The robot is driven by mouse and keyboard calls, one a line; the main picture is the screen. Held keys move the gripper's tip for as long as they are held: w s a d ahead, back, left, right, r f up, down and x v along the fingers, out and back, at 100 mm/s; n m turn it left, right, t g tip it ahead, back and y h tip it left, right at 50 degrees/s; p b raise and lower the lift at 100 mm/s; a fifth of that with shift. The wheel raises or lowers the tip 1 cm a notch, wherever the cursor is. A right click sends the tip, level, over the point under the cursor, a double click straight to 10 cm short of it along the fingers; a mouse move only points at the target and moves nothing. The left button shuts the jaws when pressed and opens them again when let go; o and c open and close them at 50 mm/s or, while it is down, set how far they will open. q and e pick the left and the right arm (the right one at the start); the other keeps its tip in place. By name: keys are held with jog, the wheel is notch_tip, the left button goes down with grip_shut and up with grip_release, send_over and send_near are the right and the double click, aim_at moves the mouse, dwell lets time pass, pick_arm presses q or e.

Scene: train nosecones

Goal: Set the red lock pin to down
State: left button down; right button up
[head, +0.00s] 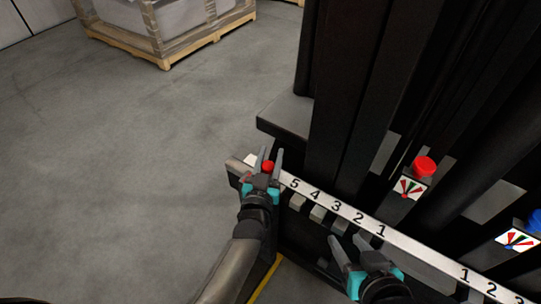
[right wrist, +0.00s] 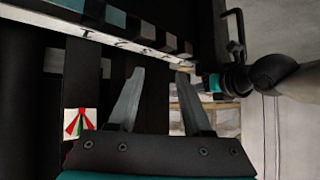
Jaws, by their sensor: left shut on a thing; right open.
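A small red ball knob (head: 268,166) sits near the left end of the white numbered bar (head: 336,207) in the head view. My left gripper (head: 270,158) is shut around it, and its fingers partly hide it. A larger red knob (head: 424,166) stands on a dark post further right, above a white label with a red and green fan mark. I cannot tell which red part is the lock pin. My right gripper (head: 346,240) is open and empty in front of the bar. Its fingers also show apart in the right wrist view (right wrist: 159,80).
Tall black uprights (head: 345,90) rise behind the bar. A blue knob (head: 535,218) with a similar label is at the right edge. Grey blocks (head: 318,213) sit under the bar. A wrapped pallet load (head: 165,20) stands far back left. The floor at left is clear.

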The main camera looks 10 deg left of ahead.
aim_at(267, 172)
pick_arm(q)
jog(key=shift+s+f, duration=0.1)
jog(key=shift+f, duration=0.3)
jog(key=c, duration=0.8)
grip_release()
jog(key=o, duration=0.4)
jog(key=shift+r, duration=0.15)
jog(key=shift+c, duration=0.2)
pick_arm(e)
jog(key=shift+f, duration=0.1)
pick_arm(q)
jog(key=shift+s+r+p, duration=0.1)
jog(key=shift+s+p, duration=0.5)
jog(key=shift+s, duration=0.45)
jog(key=s+p, duration=0.2)
jog(key=s, duration=0.3)
jog(key=shift+s, duration=0.3)
pick_arm(e)
jog(key=s+d+g+h, duration=0.3)
jog(key=s+d+g, duration=0.2)
jog(key=d, duration=0.1)
pick_arm(q)
jog(key=s+p, duration=0.2)
jog(key=s, duration=0.5)
jog(key=shift+s, duration=0.2)
pick_arm(e)
jog(key=shift+m+g, duration=0.3)
jog(key=shift+g, duration=0.1)
notch_tip(267, 172, down, 5)
jog(key=shift+d+r, duration=0.1)
